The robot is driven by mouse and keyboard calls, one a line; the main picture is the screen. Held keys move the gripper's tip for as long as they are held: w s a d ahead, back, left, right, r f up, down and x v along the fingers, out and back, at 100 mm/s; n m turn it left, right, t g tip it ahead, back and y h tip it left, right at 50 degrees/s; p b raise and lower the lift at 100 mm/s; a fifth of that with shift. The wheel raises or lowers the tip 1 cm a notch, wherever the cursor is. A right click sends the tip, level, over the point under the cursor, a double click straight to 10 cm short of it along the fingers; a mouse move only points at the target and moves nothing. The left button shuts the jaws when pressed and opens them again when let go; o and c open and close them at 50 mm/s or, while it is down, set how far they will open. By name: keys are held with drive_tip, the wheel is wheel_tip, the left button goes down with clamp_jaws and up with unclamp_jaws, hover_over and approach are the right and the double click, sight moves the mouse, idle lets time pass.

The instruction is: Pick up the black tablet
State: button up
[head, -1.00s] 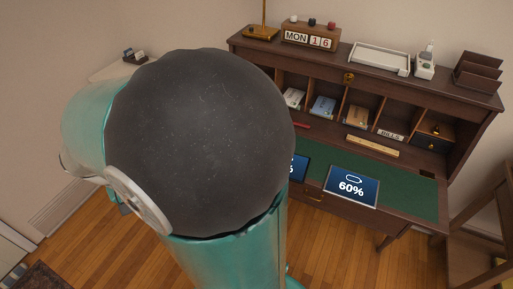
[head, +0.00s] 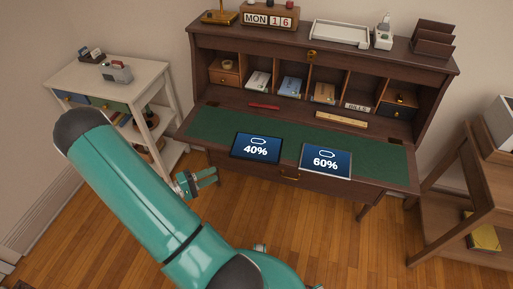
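A dark-framed black tablet (head: 256,148) lies on the desk's green writing surface, its blue screen reading 40%. A second tablet (head: 325,161) with a light silver edge lies just right of it, its screen reading 60%. My gripper (head: 214,176) is left of the black tablet and in front of the desk's front edge, apart from both tablets. Its two teal fingers point right and look parted, with nothing seen between them. Both tablets are in full view.
The dark wooden desk (head: 200,123) has a red item (head: 264,106) and a wooden ruler-like bar (head: 341,119) behind the tablets. Pigeonholes hold boxes. A white shelf unit (head: 150,76) stands left, a wooden shelf (head: 440,205) right. Wooden floor in front is open.

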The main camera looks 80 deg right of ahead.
drive_tip(key=f, duration=0.1)
approach(257, 147)
drive_tip(key=s, duration=0.2)
drive_tip(key=s+f, duration=0.1)
drive_tip(key=s, duration=0.1)
drive_tip(key=shift+s+a, duration=0.1)
drive_tip(key=shift+s, duration=0.25)
clamp_jaws()
